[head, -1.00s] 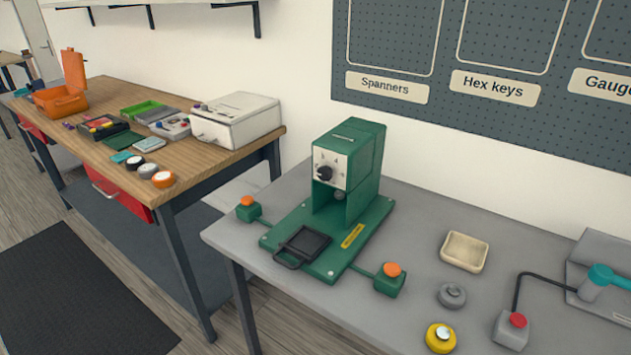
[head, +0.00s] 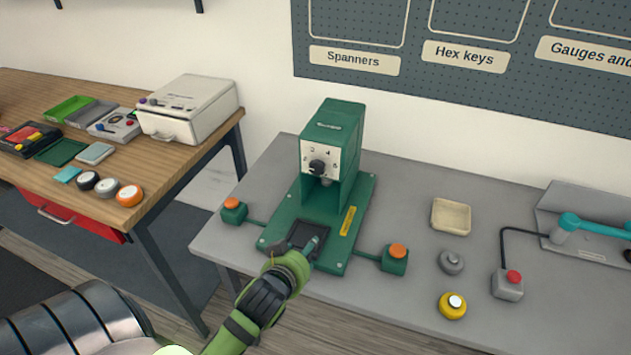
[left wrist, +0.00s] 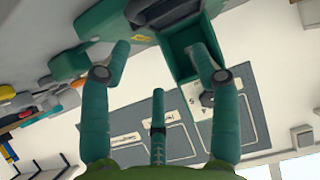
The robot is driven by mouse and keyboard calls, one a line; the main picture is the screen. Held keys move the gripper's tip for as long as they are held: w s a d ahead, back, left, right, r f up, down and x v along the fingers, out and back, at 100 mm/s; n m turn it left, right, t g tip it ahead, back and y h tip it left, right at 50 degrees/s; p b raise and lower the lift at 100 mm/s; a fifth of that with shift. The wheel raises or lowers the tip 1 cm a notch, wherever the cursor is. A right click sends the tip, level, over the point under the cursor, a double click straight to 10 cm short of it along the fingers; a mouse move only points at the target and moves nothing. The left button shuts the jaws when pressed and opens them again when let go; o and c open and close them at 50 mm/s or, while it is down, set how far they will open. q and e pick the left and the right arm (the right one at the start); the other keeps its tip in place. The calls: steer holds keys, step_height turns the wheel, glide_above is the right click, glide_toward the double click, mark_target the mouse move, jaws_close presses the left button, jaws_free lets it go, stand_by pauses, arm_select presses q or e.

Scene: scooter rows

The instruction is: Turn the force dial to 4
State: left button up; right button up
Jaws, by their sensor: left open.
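A green press (head: 333,120) stands on the grey bench. The force dial is a black knob (head: 317,167) on its white face plate (head: 333,163), with small numbers around it. Its exact setting is too small to read. My left gripper (head: 294,248) is in front of and below the dial, over the front of the press base by the dark tray (head: 307,236). The left wrist view shows its two fingers apart (left wrist: 160,48) with nothing between them. There the dial (left wrist: 207,98) is partly covered by the right-hand finger. My right gripper is not in view.
Orange-topped buttons (head: 232,205) (head: 397,252) flank the press. To the right are a beige tray (head: 451,217), a grey knob (head: 451,262), a yellow button (head: 452,305) and a red-button box (head: 508,285). A wooden bench (head: 165,160) stands left across a gap.

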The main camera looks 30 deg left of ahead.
arm_select(q)
steer(key=w+a+r+n+t, duration=0.1)
steer(key=w+a+r+t, duration=0.2)
steer(key=w+r, duration=0.1)
steer(key=n+t, duration=0.1)
steer(key=t, duration=0.3)
glide_toward(316, 169)
steer(key=w, duration=0.3)
steer(key=shift+g+y, duration=0.3)
steer(key=shift+y, duration=0.3)
steer(key=p+x, duration=0.1)
steer(key=x, duration=0.5)
steer(key=shift+w+a+r+p, duration=0.1)
steer(key=shift+p, duration=0.25)
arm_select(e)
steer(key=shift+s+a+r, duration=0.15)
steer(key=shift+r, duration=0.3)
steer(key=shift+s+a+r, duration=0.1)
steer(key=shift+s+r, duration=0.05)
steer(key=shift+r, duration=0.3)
arm_select(q)
steer(key=c, duration=1.1)
